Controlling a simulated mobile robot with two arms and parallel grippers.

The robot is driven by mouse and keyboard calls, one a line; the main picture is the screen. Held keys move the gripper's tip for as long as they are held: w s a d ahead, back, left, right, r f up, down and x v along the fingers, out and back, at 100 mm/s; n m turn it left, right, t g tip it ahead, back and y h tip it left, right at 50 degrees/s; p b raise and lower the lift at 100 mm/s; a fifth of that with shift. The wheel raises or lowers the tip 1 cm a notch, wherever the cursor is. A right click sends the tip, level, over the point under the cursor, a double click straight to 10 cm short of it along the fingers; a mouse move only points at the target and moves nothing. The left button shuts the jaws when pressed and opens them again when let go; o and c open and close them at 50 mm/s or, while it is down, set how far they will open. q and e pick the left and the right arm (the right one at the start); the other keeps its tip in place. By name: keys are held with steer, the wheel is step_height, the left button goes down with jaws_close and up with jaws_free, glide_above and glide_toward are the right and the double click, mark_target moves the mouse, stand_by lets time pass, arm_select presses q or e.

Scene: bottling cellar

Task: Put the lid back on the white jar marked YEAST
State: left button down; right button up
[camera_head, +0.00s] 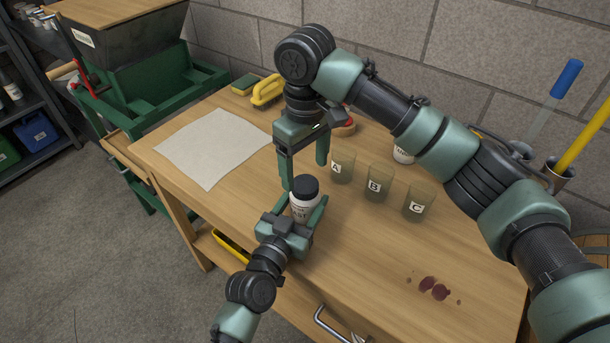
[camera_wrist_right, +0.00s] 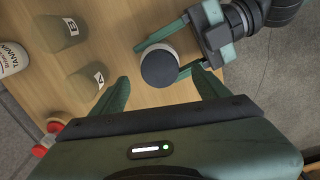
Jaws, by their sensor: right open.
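The white jar (camera_head: 303,211) stands near the front edge of the wooden bench, its label partly hidden. Its black lid (camera_head: 305,187) sits on top of it; in the right wrist view the lid (camera_wrist_right: 160,68) covers the jar's mouth, with a white crescent of jar beside it. My left gripper (camera_head: 301,207) has a finger on each side of the jar and appears to be closed on it; it also shows in the right wrist view (camera_wrist_right: 168,55). My right gripper (camera_head: 304,165) is open and empty, above and behind the jar, its fingers (camera_wrist_right: 162,88) apart from the lid.
Glass beakers A (camera_head: 342,166), B (camera_head: 378,183) and C (camera_head: 418,203) stand right of the jar. A white jar marked TANNIN (camera_wrist_right: 12,56) is beyond them. A pale sheet (camera_head: 213,145) lies left. Dark red stains (camera_head: 435,289) mark the bench at right.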

mark_target(299, 212)
step_height(299, 212, up, 8)
steer(key=shift+r, duration=0.2)
arm_select(q)
steer(key=shift+c, duration=1.6)
jaws_free()
steer(key=shift+s, duration=0.1)
steer(key=v, duration=0.7)
steer(key=shift+s+a+b, duration=0.2)
steer(key=shift+s+b, duration=0.05)
steer(key=shift+b, duration=0.1)
arm_select(e)
steer(key=shift+f, duration=0.35)
arm_select(q)
steer(key=shift+f, duration=0.1)
arm_select(e)
steer(key=shift+s+f, duration=0.1)
